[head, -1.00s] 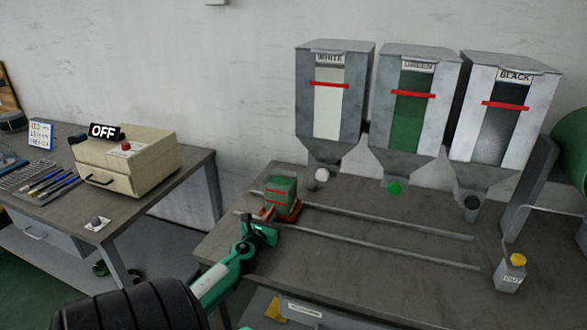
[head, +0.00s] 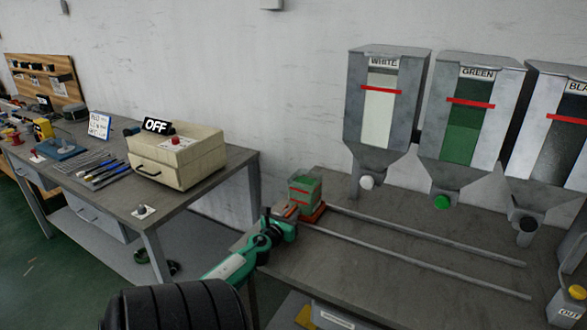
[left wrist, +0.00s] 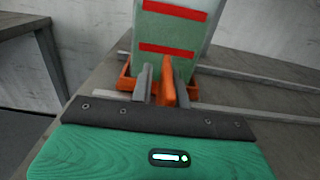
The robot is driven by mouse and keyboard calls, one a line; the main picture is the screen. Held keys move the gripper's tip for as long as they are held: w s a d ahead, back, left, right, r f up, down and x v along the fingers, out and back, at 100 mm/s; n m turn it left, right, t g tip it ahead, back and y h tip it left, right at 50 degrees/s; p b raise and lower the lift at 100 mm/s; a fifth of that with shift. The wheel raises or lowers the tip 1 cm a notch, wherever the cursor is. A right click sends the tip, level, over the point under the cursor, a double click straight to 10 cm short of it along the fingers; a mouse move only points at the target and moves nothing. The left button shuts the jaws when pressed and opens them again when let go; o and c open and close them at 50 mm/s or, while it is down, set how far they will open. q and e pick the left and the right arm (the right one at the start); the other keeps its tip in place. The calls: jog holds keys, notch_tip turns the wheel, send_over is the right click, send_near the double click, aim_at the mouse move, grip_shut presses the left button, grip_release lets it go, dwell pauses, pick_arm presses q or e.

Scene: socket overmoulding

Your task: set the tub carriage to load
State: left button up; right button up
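The tub (head: 305,188), clear-sided with green contents and red bands, stands upright on its orange carriage (head: 315,215) near the left end of two rails. My left gripper (head: 290,226) is at the carriage's near side. In the left wrist view the fingers (left wrist: 163,88) stand either side of an upright orange handle (left wrist: 167,82) on the carriage (left wrist: 125,84). A gap shows between the left finger and the handle; the right finger is close to or touching it. The tub (left wrist: 170,40) fills the view behind. My right gripper is not in view.
White (head: 388,100), green (head: 475,110) and black (head: 553,130) hoppers hang over the bench, right of the carriage. The rails (head: 430,240) are clear to the right. An OUT container (head: 567,308) stands at the right. A beige box with an OFF sign (head: 158,126) sits on the left bench.

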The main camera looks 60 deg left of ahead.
pick_arm(q)
jog(key=shift+o, duration=0.9)
jog(key=shift+s+a, duration=0.1)
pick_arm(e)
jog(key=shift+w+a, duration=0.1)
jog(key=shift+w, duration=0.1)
